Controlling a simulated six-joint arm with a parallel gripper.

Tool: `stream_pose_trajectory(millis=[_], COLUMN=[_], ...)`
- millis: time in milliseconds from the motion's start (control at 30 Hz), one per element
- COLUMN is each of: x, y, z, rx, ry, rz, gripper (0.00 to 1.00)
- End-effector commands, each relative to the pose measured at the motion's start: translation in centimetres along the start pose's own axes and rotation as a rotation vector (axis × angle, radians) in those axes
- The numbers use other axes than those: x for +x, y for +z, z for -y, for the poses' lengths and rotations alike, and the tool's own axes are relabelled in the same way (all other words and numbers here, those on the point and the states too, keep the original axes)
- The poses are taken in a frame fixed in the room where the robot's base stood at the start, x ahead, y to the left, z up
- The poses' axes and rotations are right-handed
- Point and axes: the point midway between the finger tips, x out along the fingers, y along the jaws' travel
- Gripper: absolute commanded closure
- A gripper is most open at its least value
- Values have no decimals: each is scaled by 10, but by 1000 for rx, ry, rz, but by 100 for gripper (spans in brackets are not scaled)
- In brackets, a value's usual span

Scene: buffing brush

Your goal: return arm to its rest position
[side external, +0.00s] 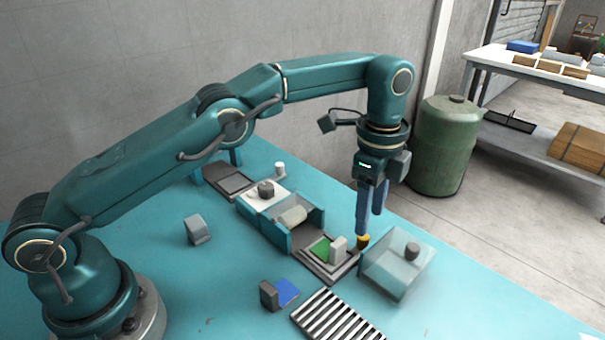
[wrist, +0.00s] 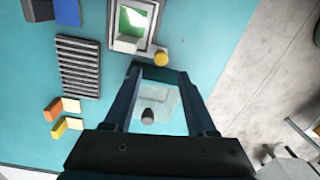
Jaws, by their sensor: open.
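My gripper (side external: 370,222) points straight down at the end of the teal arm, above the right part of the blue table. Its two fingers are apart and nothing is held between them. In the wrist view, the gripper (wrist: 158,74) shows both fingers spread, with a clear box (wrist: 172,105) and its dark cylinder (wrist: 148,117) seen between them. A yellow round piece (side external: 363,241) appears just below one fingertip in the side view; whether they touch cannot be told. In the wrist view the yellow piece (wrist: 161,58) lies beyond the fingertips.
A framed green pad (side external: 321,249) with a pale block (side external: 338,249) is beside the gripper. The clear box (side external: 388,276) stands to its right. A roller (side external: 293,215) in a teal holder, a striped grille (side external: 337,318) and a grey wedge (side external: 198,229) are nearby. The table's front left is clear.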

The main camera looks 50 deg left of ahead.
Motion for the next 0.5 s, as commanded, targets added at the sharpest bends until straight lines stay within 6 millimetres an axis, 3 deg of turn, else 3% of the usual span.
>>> stream_pose_trajectory(millis=[267,500], x=[-9,-85], y=[3,24], z=[4,8], rx=[-10,-64], ry=[-21,-138], rz=[-9,-59], gripper=[43,43])
